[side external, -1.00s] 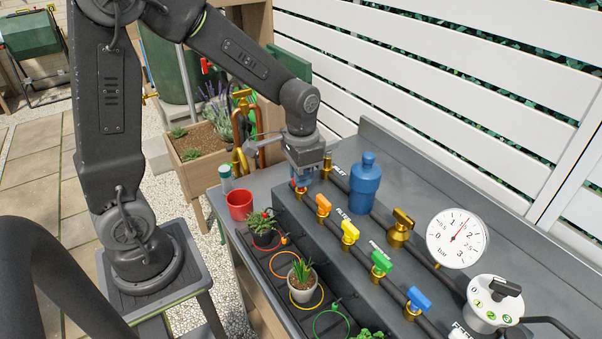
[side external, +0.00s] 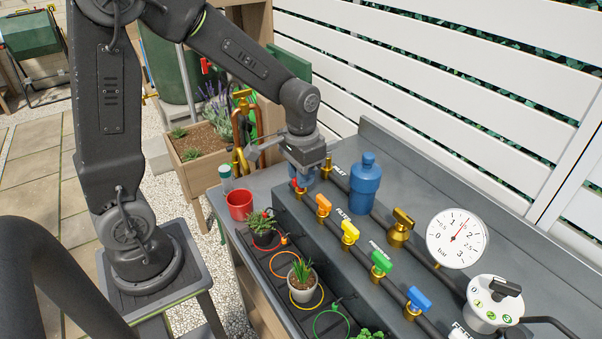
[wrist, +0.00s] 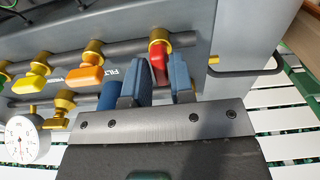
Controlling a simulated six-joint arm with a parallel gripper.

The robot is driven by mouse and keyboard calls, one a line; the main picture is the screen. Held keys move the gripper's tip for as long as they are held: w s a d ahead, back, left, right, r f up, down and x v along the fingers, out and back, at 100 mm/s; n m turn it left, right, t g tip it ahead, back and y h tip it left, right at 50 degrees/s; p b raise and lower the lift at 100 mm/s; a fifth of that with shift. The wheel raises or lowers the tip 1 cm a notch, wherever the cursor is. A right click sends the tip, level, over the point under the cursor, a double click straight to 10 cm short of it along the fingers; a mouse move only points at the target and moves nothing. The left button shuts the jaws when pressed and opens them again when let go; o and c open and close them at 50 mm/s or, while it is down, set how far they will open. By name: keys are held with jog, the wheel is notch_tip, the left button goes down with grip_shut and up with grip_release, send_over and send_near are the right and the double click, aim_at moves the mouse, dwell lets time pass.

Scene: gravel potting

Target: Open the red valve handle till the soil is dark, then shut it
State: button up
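The red valve handle (wrist: 159,62) shows in the wrist view between the two blue fingers of my gripper (wrist: 162,80). The fingers sit close on either side of it; whether they press on it I cannot tell. In the side view my gripper (side external: 301,178) is over the red valve at the far left end of the row and hides most of its handle. A potted succulent (side external: 261,221) stands at the red ring in the tray. The colour of its soil is not clear from here.
Orange (side external: 323,205), yellow (side external: 350,232), green (side external: 381,262) and blue (side external: 418,299) handles follow along the bench. A blue bottle-shaped filter (side external: 366,182) stands behind. A red cup (side external: 239,204) sits to the left. A gauge (side external: 457,238) and a white dial (side external: 491,303) are at the right.

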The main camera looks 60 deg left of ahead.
jog(key=shift+o, duration=1.4)
notch_tip(320, 180, up, 14)
jog(key=shift+f, duration=0.15)
